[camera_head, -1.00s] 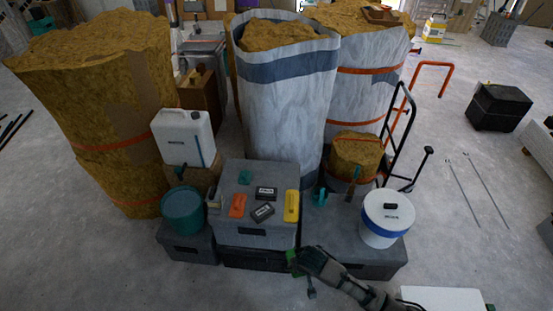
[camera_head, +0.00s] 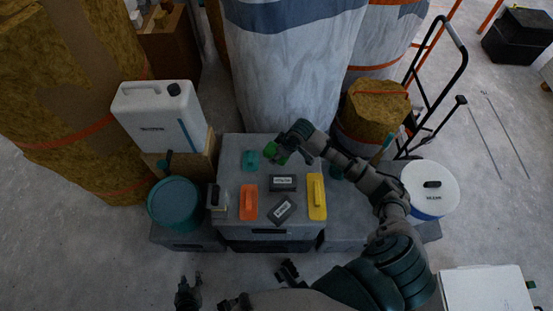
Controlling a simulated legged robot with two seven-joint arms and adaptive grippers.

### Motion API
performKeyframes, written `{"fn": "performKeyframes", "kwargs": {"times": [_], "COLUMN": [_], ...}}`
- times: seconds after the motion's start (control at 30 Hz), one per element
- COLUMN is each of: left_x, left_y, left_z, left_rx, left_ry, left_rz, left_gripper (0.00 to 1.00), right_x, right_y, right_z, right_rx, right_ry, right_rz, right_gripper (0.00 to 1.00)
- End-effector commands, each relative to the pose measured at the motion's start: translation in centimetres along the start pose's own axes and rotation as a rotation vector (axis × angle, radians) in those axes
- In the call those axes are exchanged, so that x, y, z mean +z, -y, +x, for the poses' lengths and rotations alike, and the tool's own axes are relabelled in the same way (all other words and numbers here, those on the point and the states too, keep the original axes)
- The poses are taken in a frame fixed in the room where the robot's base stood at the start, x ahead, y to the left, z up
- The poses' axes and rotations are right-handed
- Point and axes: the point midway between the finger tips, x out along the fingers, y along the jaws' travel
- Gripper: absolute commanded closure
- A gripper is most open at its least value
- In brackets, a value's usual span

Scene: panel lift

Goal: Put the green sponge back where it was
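The green sponge (camera_head: 277,152) is at the tip of my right gripper (camera_head: 282,148), over the back right part of the grey box top (camera_head: 235,145). The gripper appears shut on it and hides part of it. I cannot tell whether the sponge touches the box. The sponge is just right of a teal piece (camera_head: 251,160) and behind a dark labelled block (camera_head: 283,183). My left gripper (camera_head: 238,282) shows at the bottom edge, its dark fingers spread apart with nothing seen between them.
On the box top are an orange float (camera_head: 249,202), a yellow float (camera_head: 317,197) and a second dark block (camera_head: 281,209). A teal bucket (camera_head: 174,205) and a white jug (camera_head: 158,115) stand left. A white bucket (camera_head: 430,188) stands right. Tall wrapped rolls (camera_head: 290,70) rise behind.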

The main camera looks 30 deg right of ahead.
Motion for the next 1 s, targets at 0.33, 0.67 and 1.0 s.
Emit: {"fn": "performKeyframes", "kwargs": {"times": [0.33,0.67,1.0], "left_x": [-8.6,-13.4,-16.4], "left_y": [-0.4,-1.3,-1.8], "left_z": [-4.8,-5.9,-7.7], "left_rx": [0.018,0.036,0.052], "left_ry": [-0.311,-0.606,-0.855], "left_rz": [-0.008,-0.013,-0.024], "left_gripper": [0.60,0.60,0.60], "right_x": [-0.4,1.5,3.0], "right_y": [-6.2,-6.3,-6.3], "right_z": [2.7,6.9,10.6], "right_rx": [-0.062,-0.063,-0.061], "right_ry": [0.004,0.001,0.002], "right_rz": [-0.153,-0.155,-0.156], "right_gripper": [0.71,0.71,0.71]}}
